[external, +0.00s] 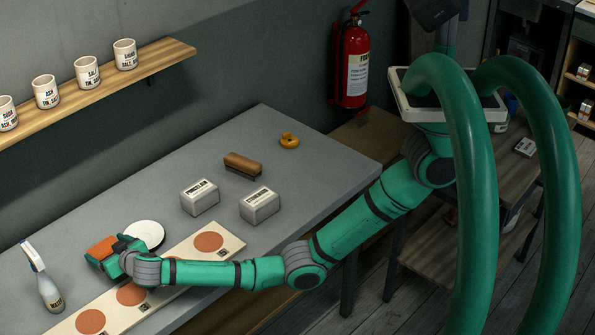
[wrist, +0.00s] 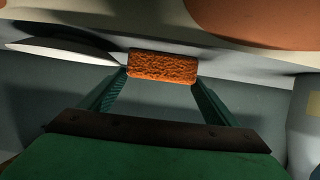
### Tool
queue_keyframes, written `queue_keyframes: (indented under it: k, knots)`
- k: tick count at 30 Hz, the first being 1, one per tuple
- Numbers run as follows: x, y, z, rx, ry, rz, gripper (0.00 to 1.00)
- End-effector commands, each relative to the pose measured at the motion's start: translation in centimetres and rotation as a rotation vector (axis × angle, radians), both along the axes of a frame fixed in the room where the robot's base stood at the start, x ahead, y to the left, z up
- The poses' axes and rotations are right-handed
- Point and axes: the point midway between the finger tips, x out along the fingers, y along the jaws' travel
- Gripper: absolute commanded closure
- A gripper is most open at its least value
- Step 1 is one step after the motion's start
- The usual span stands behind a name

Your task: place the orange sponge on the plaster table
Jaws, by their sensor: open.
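The orange sponge (external: 102,247) is a rough-textured block at the left part of the grey table (external: 300,155). My gripper (external: 107,256) is down at the sponge, close over the table. In the wrist view the sponge (wrist: 162,66) sits between the tips of my two green fingers (wrist: 162,76), with one finger at each end of it. The jaws are open. I cannot tell whether the fingers touch the sponge, and its underside is hidden.
A white plate (external: 145,234) lies right beside my gripper. A spray bottle (external: 44,280) stands to the left. A pale board with brown-orange discs (external: 208,242) runs along the front.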

Motion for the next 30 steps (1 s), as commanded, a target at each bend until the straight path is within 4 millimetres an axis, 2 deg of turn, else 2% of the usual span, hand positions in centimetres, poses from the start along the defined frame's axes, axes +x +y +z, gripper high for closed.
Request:
queue_keyframes:
  k: [9,10,12,13,15,23,30]
  knots:
    - [0.3,0.4,-0.2,0.001,0.001,0.001,0.17]
    - [0.3,0.4,-0.2,0.001,0.001,0.001,0.22]
    - [0.3,0.4,-0.2,0.001,0.001,0.001,0.39]
    - [0.3,0.4,-0.2,0.001,0.001,0.001,0.44]
    - [0.3,0.3,-0.2,0.000,0.000,0.001,0.47]
    - [0.3,0.4,0.0,0.002,0.000,0.001,0.47]
    - [0.3,0.4,1.8,0.005,0.001,0.002,0.47]
